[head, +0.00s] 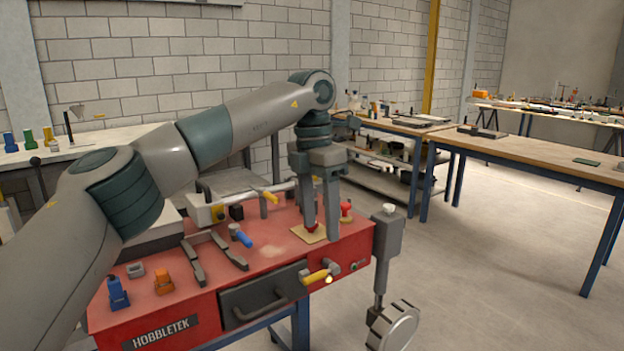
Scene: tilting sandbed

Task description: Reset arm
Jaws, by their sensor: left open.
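My left arm comes in from the left and reaches across the red workbench (165,300). My left gripper (321,228) points down over the bench's right part, its two fingers apart. A second red knob-like piece (346,208) stands just right of the fingers. My right gripper is not in view.
Open floor (490,270) lies right, before wooden tables (530,153).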

